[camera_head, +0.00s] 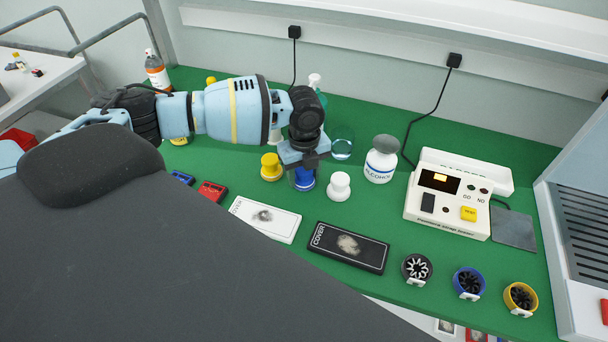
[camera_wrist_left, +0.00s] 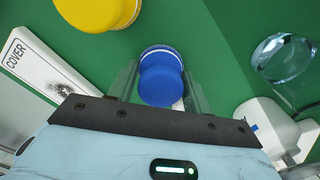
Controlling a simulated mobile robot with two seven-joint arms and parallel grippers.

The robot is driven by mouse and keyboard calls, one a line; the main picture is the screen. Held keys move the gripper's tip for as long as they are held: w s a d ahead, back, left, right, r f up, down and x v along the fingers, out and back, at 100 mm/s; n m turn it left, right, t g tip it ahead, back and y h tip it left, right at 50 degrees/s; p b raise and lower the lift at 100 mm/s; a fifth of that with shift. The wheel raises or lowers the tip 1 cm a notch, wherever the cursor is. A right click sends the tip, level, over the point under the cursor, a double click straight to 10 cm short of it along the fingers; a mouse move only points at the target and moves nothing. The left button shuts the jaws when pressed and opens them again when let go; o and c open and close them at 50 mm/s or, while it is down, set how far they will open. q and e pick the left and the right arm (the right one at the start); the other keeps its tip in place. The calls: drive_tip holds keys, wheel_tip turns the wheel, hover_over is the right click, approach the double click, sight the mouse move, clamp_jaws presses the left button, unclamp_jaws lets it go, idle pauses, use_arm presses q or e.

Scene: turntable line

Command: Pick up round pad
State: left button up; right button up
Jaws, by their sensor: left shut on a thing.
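My left gripper (camera_head: 305,165) points down over the green bench and is shut on a blue round pad with a knob (camera_head: 305,182). In the left wrist view the blue pad (camera_wrist_left: 160,80) sits between the two fingers of my left gripper (camera_wrist_left: 160,95). I cannot tell whether it touches the bench. A yellow round pad (camera_head: 271,168) stands just left of it and also shows in the left wrist view (camera_wrist_left: 95,12). A white round pad (camera_head: 339,187) stands close to its right. My right gripper is not in view.
A glass dish (camera_head: 342,148) and an alcohol bottle (camera_head: 381,160) stand to the right. A white cover card (camera_head: 265,218) and a black one (camera_head: 348,247) lie in front. A white tester box (camera_head: 448,203) and several ringed black parts are further right.

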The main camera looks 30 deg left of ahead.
use_arm(q)
drive_tip(key=shift+r, duration=0.1)
wheel_tip(320, 180, up, 10)
drive_tip(key=shift+f, duration=0.1)
idle(0.3)
